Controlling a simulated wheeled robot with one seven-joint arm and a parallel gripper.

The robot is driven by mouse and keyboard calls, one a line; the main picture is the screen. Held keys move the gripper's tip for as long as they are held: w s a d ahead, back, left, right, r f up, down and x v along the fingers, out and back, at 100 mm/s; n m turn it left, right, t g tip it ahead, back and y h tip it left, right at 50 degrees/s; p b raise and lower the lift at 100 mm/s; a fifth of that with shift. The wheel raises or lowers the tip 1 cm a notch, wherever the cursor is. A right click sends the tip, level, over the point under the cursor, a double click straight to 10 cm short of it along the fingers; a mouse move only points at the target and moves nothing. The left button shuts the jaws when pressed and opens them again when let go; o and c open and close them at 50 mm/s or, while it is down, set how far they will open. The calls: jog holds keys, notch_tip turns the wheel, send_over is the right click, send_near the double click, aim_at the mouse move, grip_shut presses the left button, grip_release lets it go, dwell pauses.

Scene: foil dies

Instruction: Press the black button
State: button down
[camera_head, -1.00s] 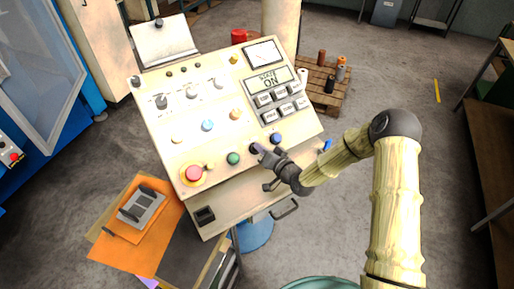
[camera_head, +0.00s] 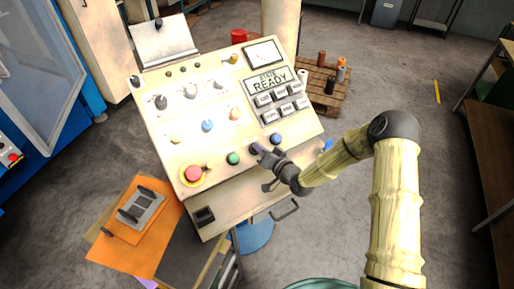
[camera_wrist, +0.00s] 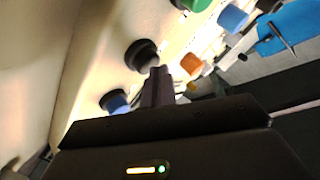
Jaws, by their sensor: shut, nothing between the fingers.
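The control panel (camera_head: 222,137) is a tilted cream console. The black button (camera_head: 254,147) is in its lower row, between a green button (camera_head: 233,158) and a blue button (camera_head: 276,138). In the wrist view the black button (camera_wrist: 139,54) stands just beyond the fingertips, with a dark collar. My gripper (camera_head: 262,152) is shut and empty, its tips at the black button and partly covering it in the head view. In the wrist view my fingers (camera_wrist: 156,72) overlap the button's lower edge. I cannot tell whether they touch it. The display (camera_head: 269,82) reads READY.
A red mushroom button (camera_head: 194,173) on a yellow base is at the panel's lower left. Grey keys (camera_head: 281,105) sit under the display. An orange board (camera_head: 127,244) with a metal die lies left of the console.

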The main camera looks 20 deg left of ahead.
jog(key=shift+s+d+r+p, duration=0.2)
jog(key=shift+r, duration=0.2)
jog(key=shift+s+d+r+p, duration=0.15)
jog(key=shift+d+r+p, duration=0.05)
jog(key=shift+r, duration=0.15)
jog(key=r, duration=0.1)
jog(key=s+d+r+p, duration=0.1)
jog(key=d+r+p, duration=0.1)
jog(key=r, duration=0.1)
jog(key=shift+s+d, duration=0.1)
jog(key=shift+s, duration=0.3)
dwell(0.9)
